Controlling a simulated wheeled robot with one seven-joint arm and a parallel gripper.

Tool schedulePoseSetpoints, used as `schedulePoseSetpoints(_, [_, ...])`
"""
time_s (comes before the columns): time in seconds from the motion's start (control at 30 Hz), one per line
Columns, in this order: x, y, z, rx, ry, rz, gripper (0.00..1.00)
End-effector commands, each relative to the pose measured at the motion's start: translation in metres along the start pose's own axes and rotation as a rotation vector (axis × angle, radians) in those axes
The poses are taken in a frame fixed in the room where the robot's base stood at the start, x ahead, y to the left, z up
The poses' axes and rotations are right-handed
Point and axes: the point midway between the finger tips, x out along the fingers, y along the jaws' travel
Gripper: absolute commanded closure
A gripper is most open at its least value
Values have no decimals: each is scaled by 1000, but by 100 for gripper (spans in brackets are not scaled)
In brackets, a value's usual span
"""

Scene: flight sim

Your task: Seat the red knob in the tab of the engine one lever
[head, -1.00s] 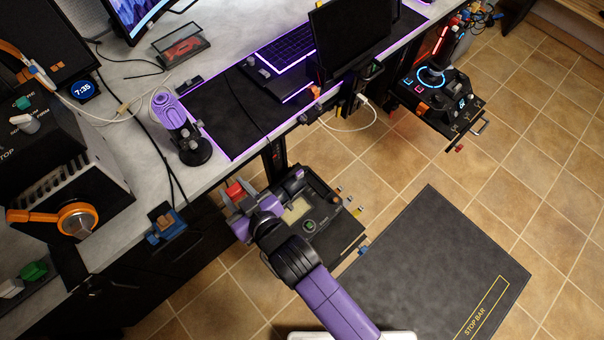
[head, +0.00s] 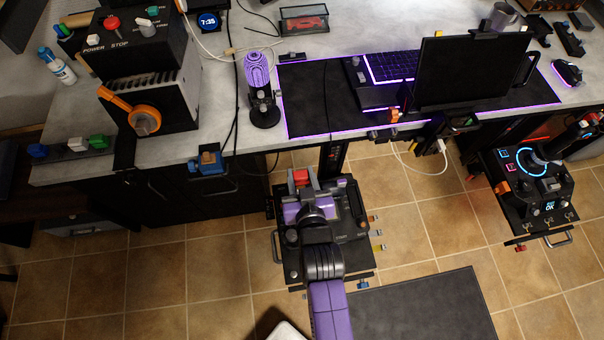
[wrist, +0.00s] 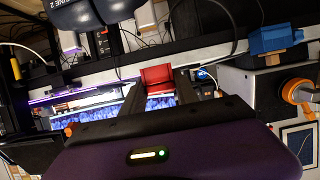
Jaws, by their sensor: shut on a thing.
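My gripper (head: 302,188) is over the throttle unit (head: 350,222) below the desk edge in the head view. It is shut on the red knob (head: 301,176). In the wrist view the red knob (wrist: 157,75) sits between the two dark fingertips of my gripper (wrist: 159,86). A dark rounded handle marked ENGINE 2 (wrist: 72,14) shows at the top of the wrist view, with a similar dark handle (wrist: 118,8) to its right; its marking cannot be read. I cannot make out the engine one lever's tab. The knob looks apart from both handles in the wrist view.
The desk (head: 210,105) runs along the back, with a purple microphone (head: 261,90) and a blue clamp (head: 208,161) at its edge. A joystick unit (head: 530,185) hangs at the right. A dark mat (head: 420,310) lies on the tiled floor, with open floor on the left.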

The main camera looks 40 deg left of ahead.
Motion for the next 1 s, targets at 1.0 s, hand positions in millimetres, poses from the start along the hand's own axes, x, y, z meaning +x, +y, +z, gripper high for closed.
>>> schedulePoseSetpoints(1.0, [17,0,41,0,1,1,100])
